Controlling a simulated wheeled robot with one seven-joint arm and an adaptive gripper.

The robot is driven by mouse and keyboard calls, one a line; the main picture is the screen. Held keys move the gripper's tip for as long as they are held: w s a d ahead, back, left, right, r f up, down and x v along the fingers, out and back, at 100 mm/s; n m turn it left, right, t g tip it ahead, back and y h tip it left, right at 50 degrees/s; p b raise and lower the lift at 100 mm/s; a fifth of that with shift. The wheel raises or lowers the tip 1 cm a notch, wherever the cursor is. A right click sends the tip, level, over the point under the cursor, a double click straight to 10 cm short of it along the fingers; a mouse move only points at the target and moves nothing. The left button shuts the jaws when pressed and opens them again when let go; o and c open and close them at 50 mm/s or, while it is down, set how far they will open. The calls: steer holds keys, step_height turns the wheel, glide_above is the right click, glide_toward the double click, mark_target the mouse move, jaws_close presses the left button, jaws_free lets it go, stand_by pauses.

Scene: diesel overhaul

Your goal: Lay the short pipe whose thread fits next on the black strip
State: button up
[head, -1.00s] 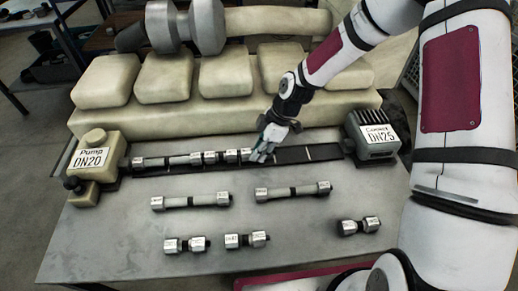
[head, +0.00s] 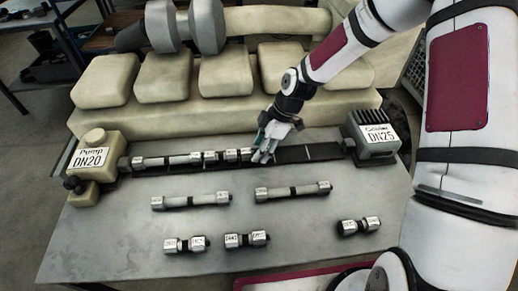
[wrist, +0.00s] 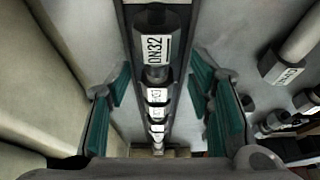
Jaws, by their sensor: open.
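The black strip (head: 325,152) runs from the pump block labelled DN20 (head: 88,172) to the cooler block labelled DN25 (head: 372,142). A row of joined pipes (head: 180,160) lies on its left part. The strip's right part is bare. My gripper (head: 263,157) is open and empty by the row's right end. In the wrist view its teal fingers stand apart on either side of the strip, with a pipe end marked DN32 (wrist: 155,45) on it. Three short pipes lie in front: left (head: 185,245), middle (head: 247,240) and right (head: 359,226). Their labels are too small to read surely.
Two longer pipes, left (head: 190,201) and right (head: 292,191), lie between the strip and the short ones. A large cream engine block (head: 235,115) stands close behind the strip. The grey table (head: 300,255) has bare room around the loose pipes.

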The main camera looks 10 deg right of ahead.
steer(key=v, duration=1)
steer(key=shift+d+r, duration=0.2)
steer(key=shift+r, duration=0.15)
steer(key=shift+s, duration=0.1)
